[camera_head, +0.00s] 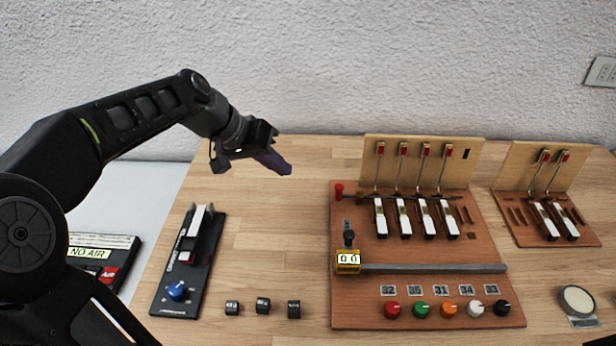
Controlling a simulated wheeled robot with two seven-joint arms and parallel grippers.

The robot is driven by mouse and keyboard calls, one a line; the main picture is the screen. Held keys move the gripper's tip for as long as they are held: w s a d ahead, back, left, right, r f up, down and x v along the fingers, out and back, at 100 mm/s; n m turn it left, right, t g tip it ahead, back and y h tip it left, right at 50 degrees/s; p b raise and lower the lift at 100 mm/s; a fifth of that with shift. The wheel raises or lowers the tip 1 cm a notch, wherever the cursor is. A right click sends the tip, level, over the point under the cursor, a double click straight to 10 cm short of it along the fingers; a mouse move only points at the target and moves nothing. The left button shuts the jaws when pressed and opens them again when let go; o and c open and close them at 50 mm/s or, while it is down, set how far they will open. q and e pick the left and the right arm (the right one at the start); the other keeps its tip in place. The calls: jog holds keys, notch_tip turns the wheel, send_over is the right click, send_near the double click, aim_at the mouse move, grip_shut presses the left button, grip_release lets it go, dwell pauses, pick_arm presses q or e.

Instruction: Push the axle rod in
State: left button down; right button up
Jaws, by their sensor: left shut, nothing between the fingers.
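The main wooden board (342,310) stands on the right half of the table, with a row of several white-and-black key levers (404,218) on it. A thin dark rod (370,197) runs across behind the levers. A red knob (339,188) sits at the board's back left corner, near the rod's left end; whether it joins the rod is too small to tell. My left gripper (285,168) is shut and empty. It hangs in the air left of the board, apart from the red knob, pointing right and down. My right gripper is out of view.
A yellow-framed counter (348,259) sits at the left end of a grey rail (430,268), above several coloured knobs (447,310). A smaller lever board (520,232) stands at right. A black device (180,270) and small dark blocks (263,305) lie left. The table between is clear.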

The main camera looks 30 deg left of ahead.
pick_arm(q)
jog(key=x, duration=0.9)
jog(key=shift+d+f, duration=0.15)
jog(key=shift+f, duration=0.15)
jog(key=shift+w+d+r+p, duration=0.1)
jog(key=shift+w+d+p, duration=0.15)
jog(key=shift+d, duration=0.35)
jog(key=shift+w+d+r+p, duration=0.1)
jog(key=shift+w+d+p, duration=0.15)
jog(key=shift+d, duration=0.35)
jog(key=shift+w+d+f, duration=0.15)
jog(key=shift+w+d, duration=0.1)
jog(key=shift+d, duration=0.5)
